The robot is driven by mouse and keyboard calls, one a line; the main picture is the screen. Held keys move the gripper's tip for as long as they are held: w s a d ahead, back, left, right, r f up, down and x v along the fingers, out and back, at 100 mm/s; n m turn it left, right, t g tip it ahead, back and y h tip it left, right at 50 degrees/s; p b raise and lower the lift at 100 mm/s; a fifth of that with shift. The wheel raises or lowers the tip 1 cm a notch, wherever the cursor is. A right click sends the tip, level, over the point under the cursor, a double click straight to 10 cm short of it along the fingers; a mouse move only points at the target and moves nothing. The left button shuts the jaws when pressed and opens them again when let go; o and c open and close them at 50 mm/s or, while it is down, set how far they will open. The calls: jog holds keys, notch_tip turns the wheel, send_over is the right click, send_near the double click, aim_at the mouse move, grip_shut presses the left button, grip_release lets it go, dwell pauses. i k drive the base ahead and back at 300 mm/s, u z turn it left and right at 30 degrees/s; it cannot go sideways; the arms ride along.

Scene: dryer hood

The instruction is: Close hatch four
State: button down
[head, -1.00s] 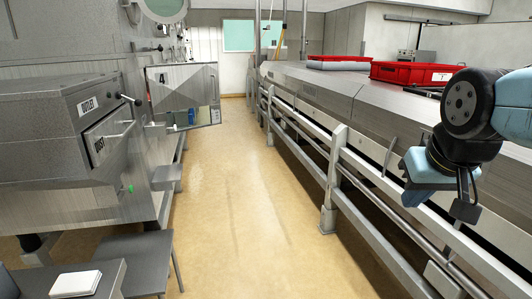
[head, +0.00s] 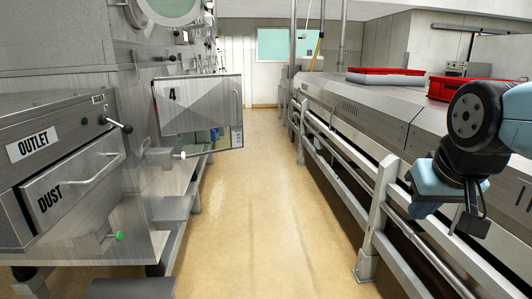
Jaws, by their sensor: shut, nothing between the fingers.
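Hatch four (head: 205,108) is a grey metal door marked 4. It stands open, swung out from the machine on the left into the aisle, with its marked face towards me. A bar handle shows near its right edge. A lever with a pale knob (head: 181,155) sticks out just below the door. The opening behind the door is hidden. My gripper (head: 472,224) is at the right, shut and empty, pointing down beside the long conveyor housing. It is far from the hatch and touches nothing that I can see.
The machine's outlet box with a dust drawer (head: 75,185) juts out at the left. Metal steps (head: 172,212) stand low beside it. A railing (head: 378,205) runs along the right. The tan floor (head: 245,220) between is clear.

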aim_at(197, 102)
jog(key=u, duration=0.15)
jog(key=i, duration=1.7)
jog(key=u, duration=0.25)
